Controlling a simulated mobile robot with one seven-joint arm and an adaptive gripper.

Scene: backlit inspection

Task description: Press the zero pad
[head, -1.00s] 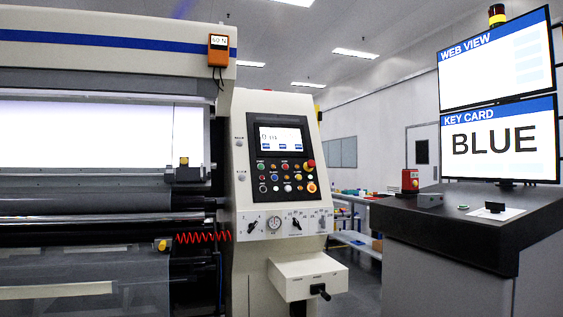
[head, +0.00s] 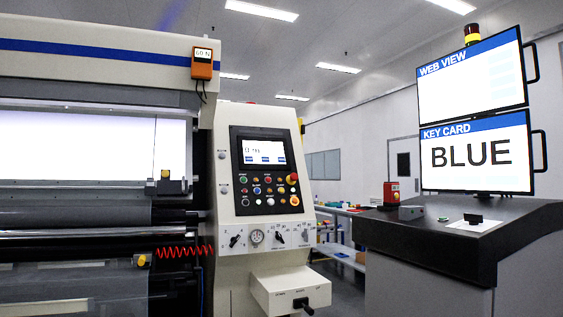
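The control panel (head: 238,190) stands on the machine's cream side housing near the middle of the head view. Its lit touchscreen (head: 264,147) shows a dark reading at the upper left, too small to read surely. A row of blue pads (head: 265,159) runs along the screen's lower edge. Their labels are too small to read, so I cannot tell which is the zero pad. Below the screen are rows of coloured push buttons (head: 268,190). My gripper is not in view, and nothing covers the screen.
An orange meter (head: 203,62) on the machine's upper corner appears to read 60 N. A cream box with a black handle (head: 290,289) juts out below the panel. A dark console (head: 440,235) with two monitors stands at right. A gap separates it from the machine.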

